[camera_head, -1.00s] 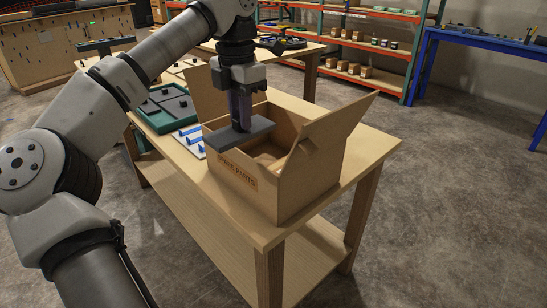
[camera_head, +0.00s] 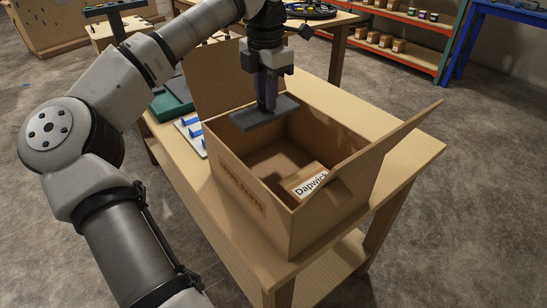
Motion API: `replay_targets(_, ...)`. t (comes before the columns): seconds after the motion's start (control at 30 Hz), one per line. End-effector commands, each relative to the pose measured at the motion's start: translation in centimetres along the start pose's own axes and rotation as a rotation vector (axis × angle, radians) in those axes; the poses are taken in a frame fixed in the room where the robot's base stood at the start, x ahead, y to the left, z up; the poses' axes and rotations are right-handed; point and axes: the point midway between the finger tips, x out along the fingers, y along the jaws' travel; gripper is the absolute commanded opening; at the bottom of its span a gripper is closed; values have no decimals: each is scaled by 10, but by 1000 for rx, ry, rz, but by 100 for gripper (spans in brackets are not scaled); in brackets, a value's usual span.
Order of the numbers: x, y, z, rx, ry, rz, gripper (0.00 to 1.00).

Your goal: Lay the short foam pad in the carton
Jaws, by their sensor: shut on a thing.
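The carton (camera_head: 243,190) stands open on the wooden table, with printed lettering on its front wall and flaps raised at the back and right. Inside it, at the right, lies a small box labelled "Dapwick" (camera_head: 308,183); the rest of the visible floor is bare. My gripper (camera_head: 267,108) points down over the carton's back left part. It is shut on the dark grey foam pad (camera_head: 255,117), which is held flat at about the height of the rim. Whether the pad touches the left wall cannot be told. The fingertips are partly hidden against the pad.
The carton's right flap (camera_head: 395,133) sticks out over the table's right side. Left of the carton lie a green tray (camera_head: 170,101) and a white board with blue pieces (camera_head: 194,131). Bare tabletop (camera_head: 345,97) shows behind the carton.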

Motion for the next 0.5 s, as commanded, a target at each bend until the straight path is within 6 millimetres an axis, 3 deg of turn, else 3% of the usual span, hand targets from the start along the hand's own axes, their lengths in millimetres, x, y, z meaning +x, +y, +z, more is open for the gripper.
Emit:
replay_targets(0.03, 16, -1, -1, 1, 1, -5, 0)
replay_targets(0.3, 84, 0, 0, 0, 1, -4, 0)
replay_targets(0.5, 108, 0, 0, 1, 0, -1, 0)
